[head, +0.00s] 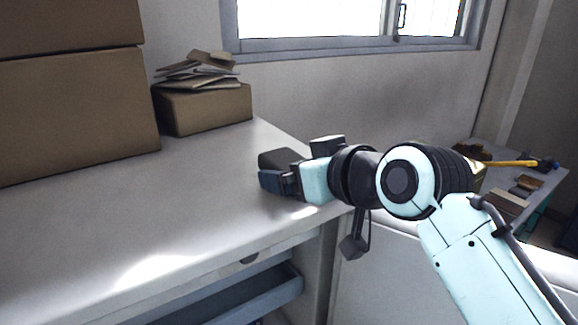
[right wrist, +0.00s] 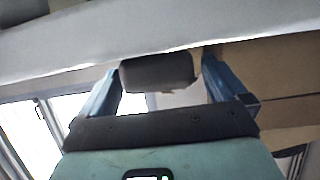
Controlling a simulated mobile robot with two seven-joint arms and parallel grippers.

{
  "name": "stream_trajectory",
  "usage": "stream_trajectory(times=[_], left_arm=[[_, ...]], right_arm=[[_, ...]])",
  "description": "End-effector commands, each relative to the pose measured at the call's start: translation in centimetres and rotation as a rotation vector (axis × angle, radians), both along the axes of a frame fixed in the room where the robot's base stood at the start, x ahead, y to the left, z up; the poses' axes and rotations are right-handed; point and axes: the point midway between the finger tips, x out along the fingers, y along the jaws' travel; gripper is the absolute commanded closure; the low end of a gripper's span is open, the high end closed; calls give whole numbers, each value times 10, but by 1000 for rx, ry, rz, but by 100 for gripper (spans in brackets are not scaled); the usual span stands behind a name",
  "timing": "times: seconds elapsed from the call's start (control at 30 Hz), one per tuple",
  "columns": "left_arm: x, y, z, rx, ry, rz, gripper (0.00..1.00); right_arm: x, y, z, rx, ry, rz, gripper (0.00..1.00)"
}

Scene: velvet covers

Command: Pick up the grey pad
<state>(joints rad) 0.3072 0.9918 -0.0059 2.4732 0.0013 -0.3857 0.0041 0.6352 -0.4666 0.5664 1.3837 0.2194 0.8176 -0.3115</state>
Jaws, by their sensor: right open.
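The grey pad (head: 281,158) is a small dark grey block at the right end of the white counter top. In the right wrist view the pad (right wrist: 157,73) lies between the two blue fingers of my right gripper (right wrist: 160,68), with a visible gap on the right; I cannot tell whether the left finger touches it. In the head view my right gripper (head: 276,181) is low over the counter, and its near finger covers part of the pad. The gripper is open. My left gripper is not in view.
The white counter (head: 200,205) is mostly bare in front. Large cardboard boxes (head: 75,110) stand at its left, and a smaller box (head: 205,108) topped with papers stands at the back. A drawer (head: 250,295) is open below the counter. A table (head: 540,195) with several items is at right.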

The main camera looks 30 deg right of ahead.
Motion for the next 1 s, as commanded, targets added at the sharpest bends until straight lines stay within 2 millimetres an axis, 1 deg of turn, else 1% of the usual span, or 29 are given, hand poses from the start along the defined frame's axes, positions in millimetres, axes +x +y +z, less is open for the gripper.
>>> stream_trajectory(times=[0.03, 0.1, 0.33, 0.37, 0.4, 0.47, 0.5, 0.53, 0.83, 0.93, 1.0], left_arm=[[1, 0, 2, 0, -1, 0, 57], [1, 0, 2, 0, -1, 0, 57], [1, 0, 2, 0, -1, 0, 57], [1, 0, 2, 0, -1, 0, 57], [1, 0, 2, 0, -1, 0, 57], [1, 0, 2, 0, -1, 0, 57], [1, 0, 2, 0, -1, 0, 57], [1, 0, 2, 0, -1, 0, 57], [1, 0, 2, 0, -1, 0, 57], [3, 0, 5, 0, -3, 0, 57], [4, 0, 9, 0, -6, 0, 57]], right_arm=[[5, 0, -1, 0, 0, -1, 1], [9, 1, -3, -1, 0, 0, 1], [10, 1, -4, -1, -1, 0, 1], [10, 1, -4, -1, -1, 0, 11], [9, 1, -4, -1, -1, 0, 24], [9, 1, -4, -1, -1, 0, 43], [9, 1, -4, -1, -1, 0, 56], [9, 1, -4, -1, -1, 0, 59], [9, 1, -2, -1, -3, 0, 59], [10, 1, 3, 0, -3, 1, 59], [10, 1, 10, 0, -4, 1, 59]])
